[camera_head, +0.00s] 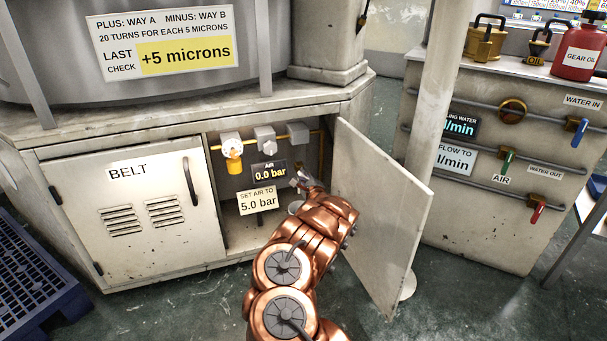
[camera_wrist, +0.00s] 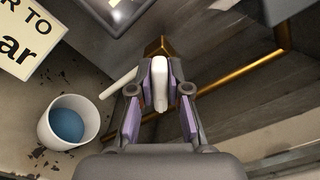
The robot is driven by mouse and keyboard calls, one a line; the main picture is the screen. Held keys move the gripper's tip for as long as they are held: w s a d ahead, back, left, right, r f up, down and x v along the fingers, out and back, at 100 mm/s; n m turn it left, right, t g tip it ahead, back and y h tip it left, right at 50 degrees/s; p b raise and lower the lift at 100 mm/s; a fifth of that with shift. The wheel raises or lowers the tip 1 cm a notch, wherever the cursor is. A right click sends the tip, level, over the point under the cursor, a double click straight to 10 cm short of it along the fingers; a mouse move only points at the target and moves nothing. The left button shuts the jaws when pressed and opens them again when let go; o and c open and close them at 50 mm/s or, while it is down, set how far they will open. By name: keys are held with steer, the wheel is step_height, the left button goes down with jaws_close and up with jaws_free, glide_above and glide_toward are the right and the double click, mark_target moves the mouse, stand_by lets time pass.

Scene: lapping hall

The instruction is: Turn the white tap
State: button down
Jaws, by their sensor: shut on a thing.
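The white tap (camera_wrist: 160,83) shows in the wrist view as a pale upright handle in front of a brass fitting (camera_wrist: 154,46). My gripper (camera_wrist: 161,72) is shut on it, one finger on each side. In the head view my gripper (camera_head: 304,180) reaches into the open cabinet below the Belt machine, and I cannot make out the tap there. A display (camera_head: 268,172) beside it reads AIR 0.0 bar. A yellow-white label (camera_head: 257,201) below says SET AIR TO 5.0 bar.
The open cabinet door (camera_head: 382,215) stands close to the right of my arm. A white cup (camera_wrist: 44,130) with blue inside stands left of my gripper. A white bar (camera_wrist: 118,83) lies near the left finger. A brass pipe (camera_wrist: 235,75) runs to the right.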

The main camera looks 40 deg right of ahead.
steer(key=n+p, duration=0.1)
steer(key=n, duration=0.3)
steer(key=shift+a+p, duration=0.1)
steer(key=shift+p, duration=0.25)
steer(key=shift+f+n+p, duration=0.15)
steer(key=shift+n+p, duration=0.3)
steer(key=shift+n, duration=1.15)
steer(key=c, duration=1.2)
jaws_free()
steer(key=shift+o, duration=0.2)
steer(key=shift+s, duration=0.1)
